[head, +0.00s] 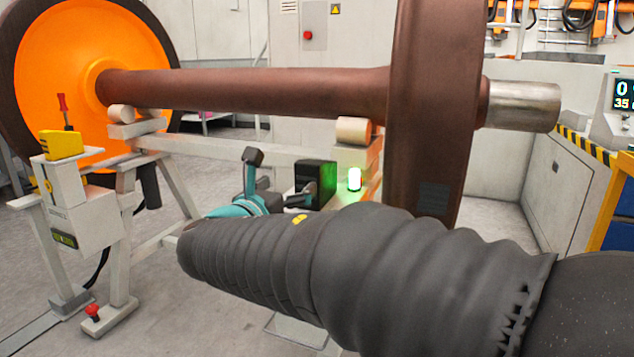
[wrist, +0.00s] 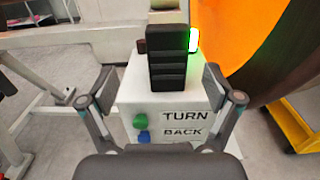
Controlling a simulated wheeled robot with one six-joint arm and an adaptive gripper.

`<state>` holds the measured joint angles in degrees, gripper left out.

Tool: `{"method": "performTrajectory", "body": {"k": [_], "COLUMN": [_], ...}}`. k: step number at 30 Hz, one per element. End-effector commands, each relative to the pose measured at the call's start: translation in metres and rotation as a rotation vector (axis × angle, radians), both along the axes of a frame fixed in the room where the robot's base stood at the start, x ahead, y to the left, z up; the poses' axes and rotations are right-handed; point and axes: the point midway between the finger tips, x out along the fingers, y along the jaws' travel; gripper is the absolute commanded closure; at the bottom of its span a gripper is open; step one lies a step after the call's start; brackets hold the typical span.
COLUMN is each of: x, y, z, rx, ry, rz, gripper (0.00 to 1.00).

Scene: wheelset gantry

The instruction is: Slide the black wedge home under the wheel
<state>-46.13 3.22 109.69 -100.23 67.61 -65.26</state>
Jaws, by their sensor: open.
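The black wedge (wrist: 168,60) is a dark block with a ribbed face in the wrist view. It stands upright on a white box (wrist: 160,112) marked TURN BACK. It also shows as a dark block (head: 316,180) in the head view, below the axle. The wheel with an orange face (wrist: 250,35) is to its right in the wrist view; I cannot tell how far apart they are. My gripper (wrist: 160,76) is open, its fingers spread to either side of the wedge, with visible gaps and no grip. It shows partly in the head view (head: 281,173), behind my arm.
A lit green-white lamp (head: 354,178) is beside the wedge. The brown axle (head: 250,92) runs above, between the orange wheel (head: 65,75) and the brown wheel (head: 428,90). White stand legs (head: 120,240) are at left. Green (wrist: 140,121) and blue (wrist: 144,137) knobs are on the box.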

Motion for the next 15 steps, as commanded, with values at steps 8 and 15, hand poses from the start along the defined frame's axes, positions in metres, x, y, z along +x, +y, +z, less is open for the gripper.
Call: {"method": "performTrajectory", "body": {"k": [8,15], "x": [0.048,0.067], "y": [-0.019,-0.026], "z": [0.000,0.000], "rx": [0.003,0.003], "ry": [0.001,0.001], "rz": [-0.005,-0.003], "gripper": [0.10,0.10]}}
